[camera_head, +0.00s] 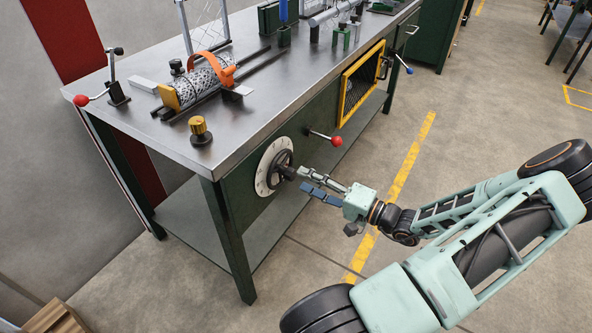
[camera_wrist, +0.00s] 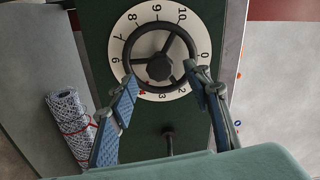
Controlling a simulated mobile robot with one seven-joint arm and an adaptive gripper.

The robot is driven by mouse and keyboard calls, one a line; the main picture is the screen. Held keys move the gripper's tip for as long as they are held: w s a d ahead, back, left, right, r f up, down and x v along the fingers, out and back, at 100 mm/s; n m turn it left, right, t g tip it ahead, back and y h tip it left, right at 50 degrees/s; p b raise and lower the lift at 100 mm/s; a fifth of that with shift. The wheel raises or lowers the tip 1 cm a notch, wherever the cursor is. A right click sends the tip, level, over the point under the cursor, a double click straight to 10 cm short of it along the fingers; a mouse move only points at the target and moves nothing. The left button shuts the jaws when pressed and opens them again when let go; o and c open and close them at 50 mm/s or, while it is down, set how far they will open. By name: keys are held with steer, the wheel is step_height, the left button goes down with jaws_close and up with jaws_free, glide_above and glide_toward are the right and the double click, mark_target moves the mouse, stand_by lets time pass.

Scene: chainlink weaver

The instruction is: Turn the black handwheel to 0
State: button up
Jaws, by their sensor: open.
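The black handwheel (camera_head: 284,173) is mounted on the front of the green bench, over a round white dial (camera_head: 264,167). In the wrist view the spoked handwheel (camera_wrist: 158,67) faces me, with a round hub and numbers around the dial (camera_wrist: 118,47). My gripper (camera_head: 303,180) is open in front of the wheel. In the wrist view my gripper (camera_wrist: 162,83) has its fingertips either side of the wheel's lower part; I cannot tell whether they touch it. The fingers hide parts of the lower dial.
A red-knobbed lever (camera_head: 325,137) sticks out of the bench front beside the dial. A yellow-framed mesh panel (camera_head: 361,82) is farther along. The steel bench top (camera_head: 255,115) holds a mesh roll (camera_head: 196,82) and a brass knob (camera_head: 200,129). The floor in front is clear.

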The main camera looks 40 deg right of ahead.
mark_target(294, 176)
steer(key=m+p, duration=0.3)
steer(key=m, duration=0.3)
steer(key=shift+r, duration=0.2)
steer(key=m+p, duration=0.3)
steer(key=m, duration=0.4)
steer(key=shift+f, duration=0.1)
steer(key=m+p, duration=0.2)
steer(key=m, duration=0.5)
steer(key=m+p, duration=0.1)
steer(key=m, duration=0.5)
steer(key=shift+x, duration=2)
steer(key=shift+f, duration=0.1)
steer(key=shift+c, duration=0.4)
